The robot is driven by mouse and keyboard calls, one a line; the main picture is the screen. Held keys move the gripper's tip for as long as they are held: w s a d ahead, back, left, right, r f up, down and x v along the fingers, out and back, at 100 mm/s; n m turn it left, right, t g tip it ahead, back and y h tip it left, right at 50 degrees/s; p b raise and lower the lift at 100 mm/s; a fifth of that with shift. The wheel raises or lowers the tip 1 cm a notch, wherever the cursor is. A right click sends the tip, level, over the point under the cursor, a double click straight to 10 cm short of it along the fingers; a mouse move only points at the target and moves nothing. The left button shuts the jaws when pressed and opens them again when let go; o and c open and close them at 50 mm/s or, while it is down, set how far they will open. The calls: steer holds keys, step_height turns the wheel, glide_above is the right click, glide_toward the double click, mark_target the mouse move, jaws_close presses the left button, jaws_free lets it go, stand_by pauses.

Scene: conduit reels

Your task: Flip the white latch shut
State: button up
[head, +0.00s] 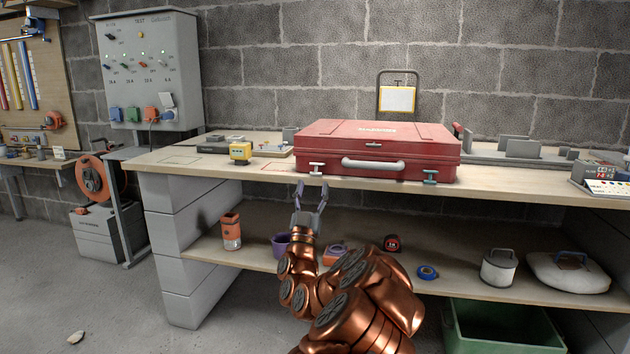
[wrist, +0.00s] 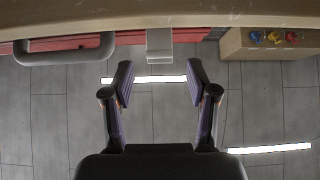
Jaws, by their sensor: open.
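A red case (head: 385,145) lies closed on the workbench, with a pale handle (head: 373,164) on its front. The white latch (head: 316,168) is on the case's front, left of the handle; a teal latch (head: 430,177) is on the right. My gripper (head: 311,186) is open and empty, pointing up just below and in front of the white latch. In the wrist view the pale latch (wrist: 159,43) lies beyond and between my spread fingers (wrist: 160,75), apart from them. I cannot tell exactly how far the latch is turned.
The workbench edge (head: 220,174) runs under the case. A yellow-faced device (head: 240,152) stands left of the case. The lower shelf holds an orange container (head: 231,231), a purple container (head: 280,244) and a white pot (head: 498,268). A green bin (head: 480,325) is below.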

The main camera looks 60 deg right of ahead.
mark_target(315, 177)
steer(key=shift+b+x, duration=0.55)
steer(key=shift+x, duration=1.4)
steer(key=shift+f, duration=0.1)
steer(key=shift+c, duration=0.4)
jaws_close()
